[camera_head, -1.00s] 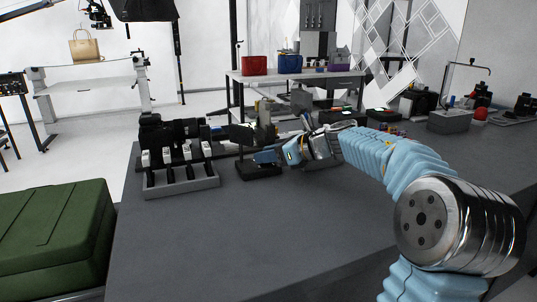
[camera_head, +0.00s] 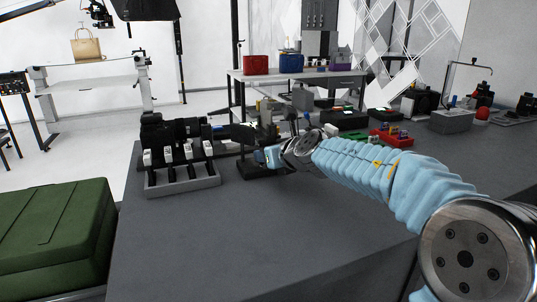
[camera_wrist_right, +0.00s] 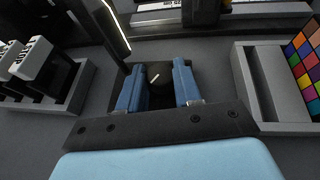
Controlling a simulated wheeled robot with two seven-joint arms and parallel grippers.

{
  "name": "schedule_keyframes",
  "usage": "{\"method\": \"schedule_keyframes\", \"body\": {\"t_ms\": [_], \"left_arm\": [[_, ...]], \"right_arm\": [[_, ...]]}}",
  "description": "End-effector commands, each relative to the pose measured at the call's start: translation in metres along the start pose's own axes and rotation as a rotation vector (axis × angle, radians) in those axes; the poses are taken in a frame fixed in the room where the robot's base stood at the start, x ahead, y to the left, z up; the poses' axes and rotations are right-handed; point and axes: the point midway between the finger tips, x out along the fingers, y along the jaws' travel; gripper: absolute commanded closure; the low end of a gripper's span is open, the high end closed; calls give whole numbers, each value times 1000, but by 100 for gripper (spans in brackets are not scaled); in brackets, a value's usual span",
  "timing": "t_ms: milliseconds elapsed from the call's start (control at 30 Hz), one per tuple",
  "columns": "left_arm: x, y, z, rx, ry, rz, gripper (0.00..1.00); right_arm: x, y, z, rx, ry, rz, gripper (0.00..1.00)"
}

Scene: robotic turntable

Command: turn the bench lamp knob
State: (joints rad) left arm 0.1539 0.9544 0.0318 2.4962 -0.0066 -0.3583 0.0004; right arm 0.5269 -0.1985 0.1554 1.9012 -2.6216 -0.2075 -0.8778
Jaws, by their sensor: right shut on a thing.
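The bench lamp's black base (camera_head: 258,172) sits on the grey bench, left of the middle in the head view. Its round dark knob (camera_wrist_right: 155,76) with a white pointer mark shows in the right wrist view. My right gripper (camera_wrist_right: 158,70) has its two blue fingers on either side of the knob and is shut on it. In the head view my right gripper (camera_head: 266,157) is over the lamp base and hides the knob. The lamp's lit strip (camera_wrist_right: 108,24) shows at the upper left of the wrist view. My left gripper is not in view.
A grey rack with white-topped tools (camera_head: 182,184) stands just left of the lamp. A red tray (camera_head: 390,138) is farther right. A colour checker card (camera_wrist_right: 308,60) stands in a grey holder right of the gripper. The front of the bench is clear.

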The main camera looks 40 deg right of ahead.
Motion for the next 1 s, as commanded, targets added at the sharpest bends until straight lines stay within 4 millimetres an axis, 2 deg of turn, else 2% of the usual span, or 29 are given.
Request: {"method": "schedule_keyframes", "body": {"t_ms": [400,1000], "left_arm": [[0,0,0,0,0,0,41],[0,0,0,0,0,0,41]], "right_arm": [[0,0,-1,49,4,-122,97],[0,3,-1,62,3,-146,97]]}}
